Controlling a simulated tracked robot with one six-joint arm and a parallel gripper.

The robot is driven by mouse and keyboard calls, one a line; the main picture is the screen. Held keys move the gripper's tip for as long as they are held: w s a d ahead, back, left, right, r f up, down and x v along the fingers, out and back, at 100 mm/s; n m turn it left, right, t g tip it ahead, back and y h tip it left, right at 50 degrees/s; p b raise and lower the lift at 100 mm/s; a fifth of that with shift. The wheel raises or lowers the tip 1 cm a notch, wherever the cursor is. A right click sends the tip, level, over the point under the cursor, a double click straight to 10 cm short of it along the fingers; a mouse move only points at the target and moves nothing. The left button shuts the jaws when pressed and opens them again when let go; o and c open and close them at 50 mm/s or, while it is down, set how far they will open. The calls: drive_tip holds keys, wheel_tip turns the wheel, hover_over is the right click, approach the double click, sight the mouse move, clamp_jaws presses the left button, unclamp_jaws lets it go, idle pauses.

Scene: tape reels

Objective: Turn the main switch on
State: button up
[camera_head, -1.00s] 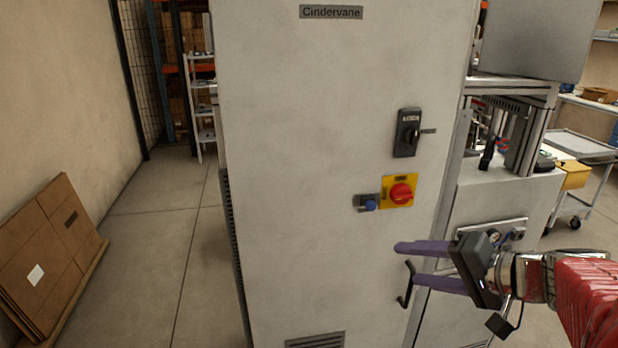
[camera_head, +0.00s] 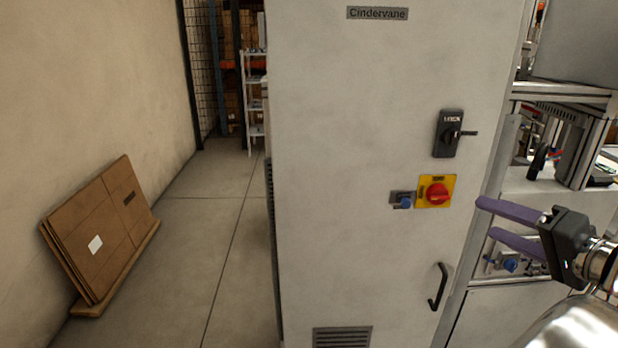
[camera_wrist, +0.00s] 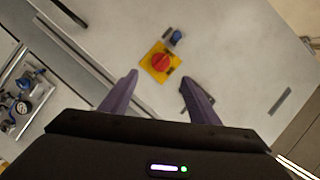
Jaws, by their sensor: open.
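The main switch, a red rotary knob (camera_head: 437,194) on a yellow plate (camera_head: 436,204), is on the front of a grey cabinet (camera_head: 350,130). A small blue part on a grey bracket (camera_head: 403,200) sits just left of it. A black lock handle (camera_head: 447,134) is above. My gripper (camera_head: 492,222) has two purple fingers, open and empty, to the right of and slightly below the knob, apart from it. In the wrist view the red knob (camera_wrist: 161,63) lies beyond and between the fingertips (camera_wrist: 160,77). The blue part (camera_wrist: 176,37) shows just past it.
A black pull handle (camera_head: 438,287) sticks out of the cabinet below the switch. A machine with gauges and blue fittings (camera_head: 509,264) stands to the right. Cardboard sheets (camera_head: 105,230) lean on the left wall. The floor (camera_head: 215,235) left of the cabinet is clear.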

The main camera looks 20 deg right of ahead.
sight(443, 197)
drive_tip(key=shift+s+d+r, duration=0.1)
drive_tip(key=shift+r, duration=0.05)
drive_tip(key=shift+s, duration=0.1)
drive_tip(key=shift+x, duration=6.95)
drive_tip(key=shift+r, duration=0.1)
